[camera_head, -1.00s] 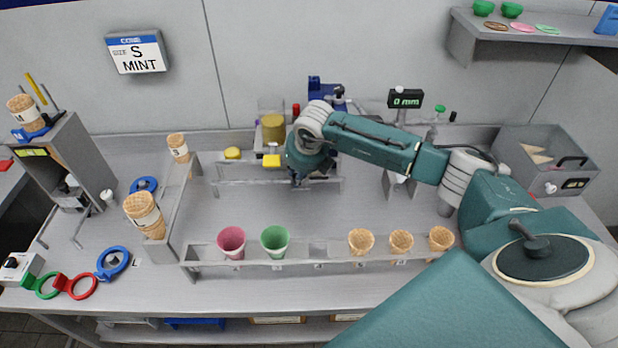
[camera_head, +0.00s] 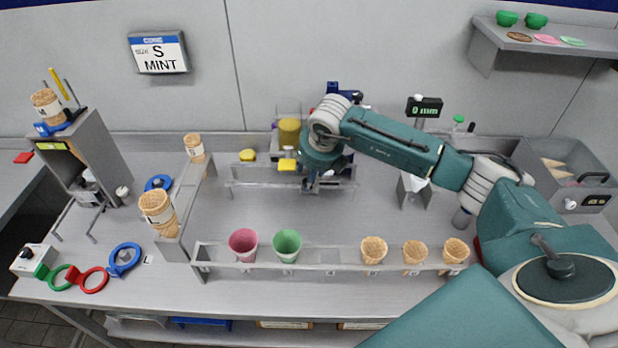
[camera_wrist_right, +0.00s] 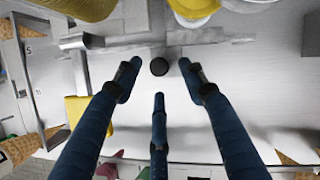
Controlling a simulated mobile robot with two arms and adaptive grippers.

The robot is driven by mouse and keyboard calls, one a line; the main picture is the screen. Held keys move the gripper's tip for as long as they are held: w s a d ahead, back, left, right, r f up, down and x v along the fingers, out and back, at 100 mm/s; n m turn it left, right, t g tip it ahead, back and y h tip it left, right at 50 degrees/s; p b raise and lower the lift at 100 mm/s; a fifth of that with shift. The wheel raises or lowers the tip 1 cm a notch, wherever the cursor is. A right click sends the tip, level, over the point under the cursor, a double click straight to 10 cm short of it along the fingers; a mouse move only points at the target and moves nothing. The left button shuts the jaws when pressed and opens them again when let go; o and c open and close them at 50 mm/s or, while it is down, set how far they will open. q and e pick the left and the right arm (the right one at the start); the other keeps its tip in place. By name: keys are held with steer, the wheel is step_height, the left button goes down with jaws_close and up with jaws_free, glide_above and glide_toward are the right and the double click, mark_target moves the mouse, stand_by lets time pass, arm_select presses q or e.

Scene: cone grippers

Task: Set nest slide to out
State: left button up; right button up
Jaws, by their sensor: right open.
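I cannot tell for sure which part is the nest slide. A grey metal rail assembly (camera_head: 255,184) stands at the back middle of the bench; a yellow block (camera_head: 288,165) is on it, also at the left in the right wrist view (camera_wrist_right: 76,110). My right gripper (camera_head: 311,184) is over the right part of this rail. In the right wrist view its three dark fingers (camera_wrist_right: 158,80) are spread and empty. A round black knob (camera_wrist_right: 159,67) shows between the fingertips, with a grey bar (camera_wrist_right: 120,50) behind it. Whether a finger touches the knob is unclear. My left gripper is not in view.
A front rack (camera_head: 325,257) holds a pink cup (camera_head: 243,245), a green cup (camera_head: 287,245) and several cones. A yellow container (camera_head: 289,131) stands behind the rail. A "0 mm" display (camera_head: 425,107) is to the right. The bench between rail and front rack is clear.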

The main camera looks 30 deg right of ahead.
steer(key=v, duration=0.8)
steer(key=shift+s+r, duration=0.15)
steer(key=shift+r, duration=0.2)
